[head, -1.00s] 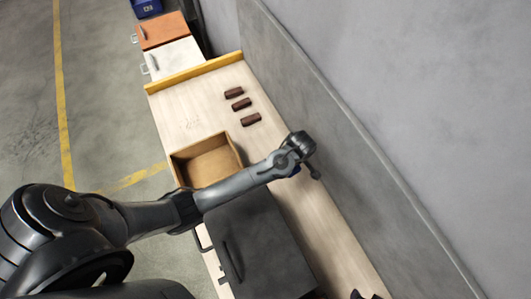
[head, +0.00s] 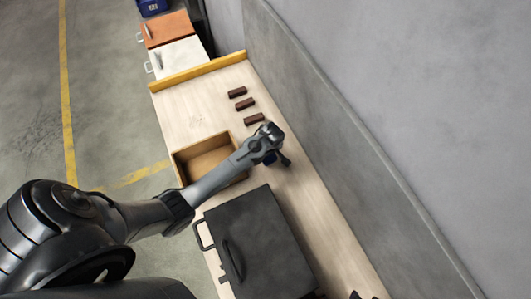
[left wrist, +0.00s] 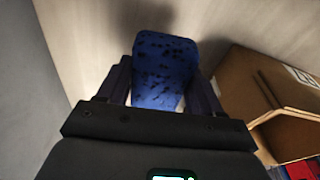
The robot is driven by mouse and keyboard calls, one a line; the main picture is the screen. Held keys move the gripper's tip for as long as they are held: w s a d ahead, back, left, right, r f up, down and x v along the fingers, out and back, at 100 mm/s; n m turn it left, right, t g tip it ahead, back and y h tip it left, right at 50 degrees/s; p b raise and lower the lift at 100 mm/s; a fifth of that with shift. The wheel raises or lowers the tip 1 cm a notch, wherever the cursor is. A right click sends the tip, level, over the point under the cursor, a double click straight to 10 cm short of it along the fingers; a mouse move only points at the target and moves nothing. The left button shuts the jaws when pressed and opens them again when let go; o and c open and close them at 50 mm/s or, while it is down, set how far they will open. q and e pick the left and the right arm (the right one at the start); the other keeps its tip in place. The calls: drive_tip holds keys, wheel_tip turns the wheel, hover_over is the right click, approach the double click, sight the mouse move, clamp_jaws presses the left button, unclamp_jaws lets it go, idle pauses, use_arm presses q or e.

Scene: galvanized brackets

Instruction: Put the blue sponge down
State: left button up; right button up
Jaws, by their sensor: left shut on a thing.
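The blue sponge (left wrist: 165,62) with dark speckles is between the two dark fingers of my left gripper (left wrist: 162,88) in the left wrist view. The gripper is shut on it. The sponge's far end points at the pale bench top, with a shadow beside it; I cannot tell whether it touches. In the head view my left gripper (head: 277,160) is over the bench, just right of the open cardboard box. Only a small blue patch of the sponge (head: 269,159) shows there, mostly hidden by my wrist. My right gripper is not in view.
The open cardboard box (head: 178,166) stands on the pale bench (head: 185,108). Three dark brown blocks (head: 245,104) lie beyond it, near the grey wall. A dark grey case (head: 262,240) fills the bench's near part. Bare bench lies left of the blocks.

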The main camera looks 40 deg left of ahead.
use_arm(q)
drive_tip(key=shift+a+f, duration=0.25)
drive_tip(key=shift+f, duration=1.2)
drive_tip(key=shift+f+p, duration=0.35)
drive_tip(key=shift+f, duration=0.1)
drive_tip(key=shift+f, duration=0.15)
